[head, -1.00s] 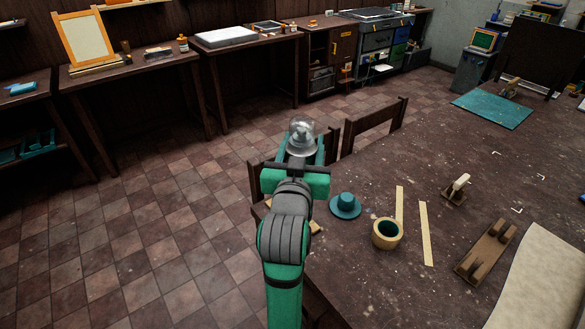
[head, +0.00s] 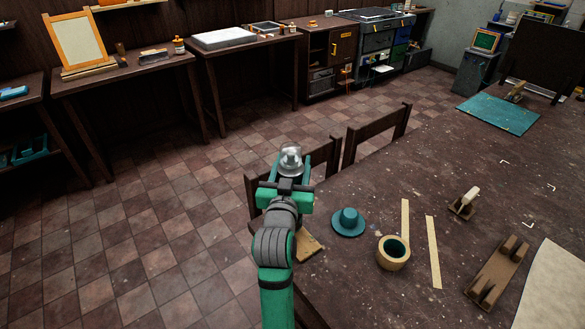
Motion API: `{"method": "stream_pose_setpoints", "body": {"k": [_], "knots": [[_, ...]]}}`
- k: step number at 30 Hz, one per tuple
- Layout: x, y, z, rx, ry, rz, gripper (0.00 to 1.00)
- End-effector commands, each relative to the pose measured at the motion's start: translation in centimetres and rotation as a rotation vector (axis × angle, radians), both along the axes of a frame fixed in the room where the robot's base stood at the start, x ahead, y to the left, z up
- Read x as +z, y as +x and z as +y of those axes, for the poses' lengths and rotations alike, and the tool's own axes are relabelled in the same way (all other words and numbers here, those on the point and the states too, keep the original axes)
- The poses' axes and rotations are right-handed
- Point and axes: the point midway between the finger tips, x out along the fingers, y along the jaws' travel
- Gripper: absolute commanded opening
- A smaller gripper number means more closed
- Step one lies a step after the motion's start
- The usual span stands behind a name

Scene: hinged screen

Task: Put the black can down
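My gripper (head: 290,168) is at the end of my green and grey arm, near the table's left corner. Its two fingers are on either side of a shiny grey, glassy-looking, domed object (head: 290,155), which it holds up. I see no object that is plainly a black can; the held object looks silvery and clear rather than black. Its lower part is hidden by the gripper. The dark, speckled table (head: 385,190) lies to the right of the gripper.
On the table stand a teal hat-shaped piece (head: 348,221), a tan ring-shaped pot (head: 393,253), pale strips (head: 433,252), a small wooden stand (head: 465,203) and a wooden rack (head: 497,270). Chairs (head: 378,134) line its far left edge. The table's middle has free room.

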Motion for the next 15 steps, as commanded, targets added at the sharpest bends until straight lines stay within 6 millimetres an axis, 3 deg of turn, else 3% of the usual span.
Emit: {"method": "stream_pose_setpoints", "body": {"k": [5,15], "knots": [[-1.8,-0.1,0.1,0.001,-0.001,0.000,0.00],[-2.0,-0.1,0.2,0.003,0.000,-0.003,0.00]]}}
